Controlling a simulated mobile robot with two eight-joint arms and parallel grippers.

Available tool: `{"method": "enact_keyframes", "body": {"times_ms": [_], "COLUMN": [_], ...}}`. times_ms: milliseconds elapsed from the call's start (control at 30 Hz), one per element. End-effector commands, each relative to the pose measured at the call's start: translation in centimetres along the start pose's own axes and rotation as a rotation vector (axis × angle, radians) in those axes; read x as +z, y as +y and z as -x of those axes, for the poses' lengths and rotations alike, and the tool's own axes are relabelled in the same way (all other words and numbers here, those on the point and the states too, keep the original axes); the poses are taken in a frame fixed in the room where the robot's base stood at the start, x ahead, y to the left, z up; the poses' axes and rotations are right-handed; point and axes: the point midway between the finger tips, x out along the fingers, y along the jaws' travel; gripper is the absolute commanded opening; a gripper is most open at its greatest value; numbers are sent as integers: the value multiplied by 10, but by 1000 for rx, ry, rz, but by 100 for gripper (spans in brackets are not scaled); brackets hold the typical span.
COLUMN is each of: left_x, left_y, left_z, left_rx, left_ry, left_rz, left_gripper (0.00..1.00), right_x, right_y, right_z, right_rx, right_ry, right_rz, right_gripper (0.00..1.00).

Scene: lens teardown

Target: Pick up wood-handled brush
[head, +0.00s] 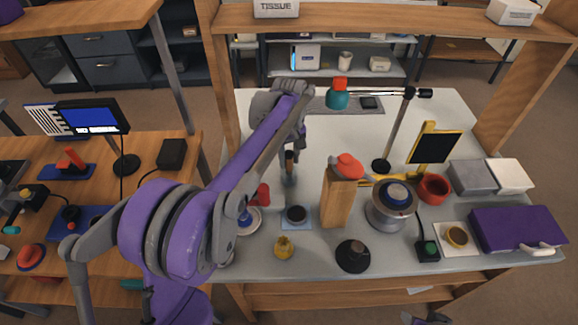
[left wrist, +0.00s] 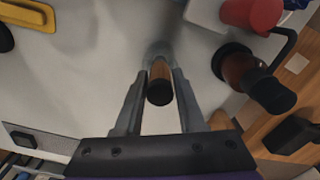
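The wood-handled brush (head: 290,158) stands upright on the white table in the head view, with its lower end in or on something pale and grey. In the left wrist view its brown handle with a black end (left wrist: 160,88) points toward the camera. My left gripper (left wrist: 161,76) is open around the handle, one finger on each side, with narrow gaps showing. In the head view my left arm partly hides this gripper (head: 295,150). A part at the bottom edge looks like my right gripper (head: 428,319); its fingers are not clear.
A wooden block (head: 338,200) with a red-topped item, a lamp (head: 398,130) and a silver round device (head: 390,210) stand to the right. In the left wrist view a brown, black-topped object (left wrist: 240,70) and a red cup (left wrist: 250,13) are near the right finger.

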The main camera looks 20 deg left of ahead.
Motion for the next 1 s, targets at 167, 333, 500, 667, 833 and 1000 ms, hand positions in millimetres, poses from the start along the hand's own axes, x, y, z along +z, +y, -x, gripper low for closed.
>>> {"method": "enact_keyframes", "body": {"times_ms": [167, 333, 500, 667, 833, 1000], "left_x": [0, 0, 0, 0, 0, 0], "left_y": [0, 0, 0, 0, 0, 0], "left_z": [0, 0, 0, 12, 45, 78], "left_rx": [0, 0, 0, 0, 0, 0], "left_ry": [0, 0, 0, 0, 0, 0], "left_rz": [0, 0, 0, 0, 0, 0], "left_gripper": [4, 0, 0, 0, 0, 0], "right_x": [0, 0, 0, -1, -3, -5], "right_y": [0, 0, 0, 0, 0, 0], "right_z": [0, 0, 0, 1, 4, 7], "right_rx": [0, 0, 0, 0, 0, 0], "right_ry": [0, 0, 0, 1, 2, 3], "right_rz": [0, 0, 0, 0, 0, 0], "right_gripper": [50, 50, 50, 50, 50, 50]}}
